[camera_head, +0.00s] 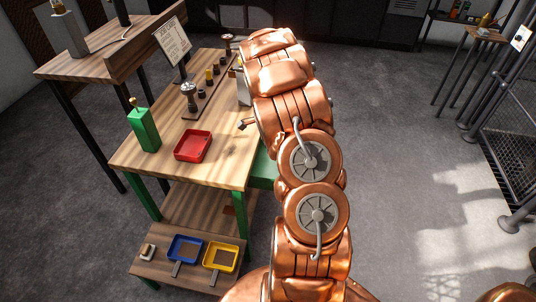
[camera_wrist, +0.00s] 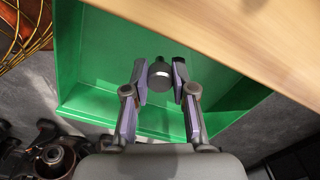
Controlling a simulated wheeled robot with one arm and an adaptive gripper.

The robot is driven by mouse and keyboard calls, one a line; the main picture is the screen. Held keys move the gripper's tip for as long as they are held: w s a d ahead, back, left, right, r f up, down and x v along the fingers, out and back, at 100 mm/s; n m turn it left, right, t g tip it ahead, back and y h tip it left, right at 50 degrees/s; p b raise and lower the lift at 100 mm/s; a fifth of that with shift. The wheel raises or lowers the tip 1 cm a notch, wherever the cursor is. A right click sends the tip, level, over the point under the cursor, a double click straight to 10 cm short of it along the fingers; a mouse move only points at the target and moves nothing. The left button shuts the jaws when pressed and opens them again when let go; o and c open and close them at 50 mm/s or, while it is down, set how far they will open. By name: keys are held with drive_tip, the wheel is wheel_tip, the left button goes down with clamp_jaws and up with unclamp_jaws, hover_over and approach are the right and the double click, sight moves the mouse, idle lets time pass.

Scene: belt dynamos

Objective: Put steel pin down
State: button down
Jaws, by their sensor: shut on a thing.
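In the wrist view, my gripper (camera_wrist: 160,80) is shut on the steel pin (camera_wrist: 160,74), a dark round-ended piece seen nearly end-on between the fingertips. The gripper and pin are over an open green drawer (camera_wrist: 100,62), close to the edge of the wooden tabletop (camera_wrist: 240,30). The visible part of the drawer floor looks empty. I cannot tell how high the pin is above it. In the head view my arm hides the gripper and the pin, and only a corner of the green drawer (camera_head: 263,168) shows beside the workbench.
On the workbench (camera_head: 205,172) are a red tray (camera_head: 193,146), a green bottle (camera_head: 144,130), and a strip with several small parts (camera_head: 207,92). A lower shelf holds a blue tray (camera_head: 185,248) and a yellow tray (camera_head: 221,256). The floor (camera_head: 410,130) to the right is mostly clear.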

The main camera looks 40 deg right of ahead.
drive_tip(key=shift+f+p, duration=0.35)
drive_tip(key=shift+f, duration=2.5)
drive_tip(key=shift+f, duration=0.15)
drive_tip(key=c, duration=1)
unclamp_jaws()
drive_tip(key=shift+o, duration=0.2)
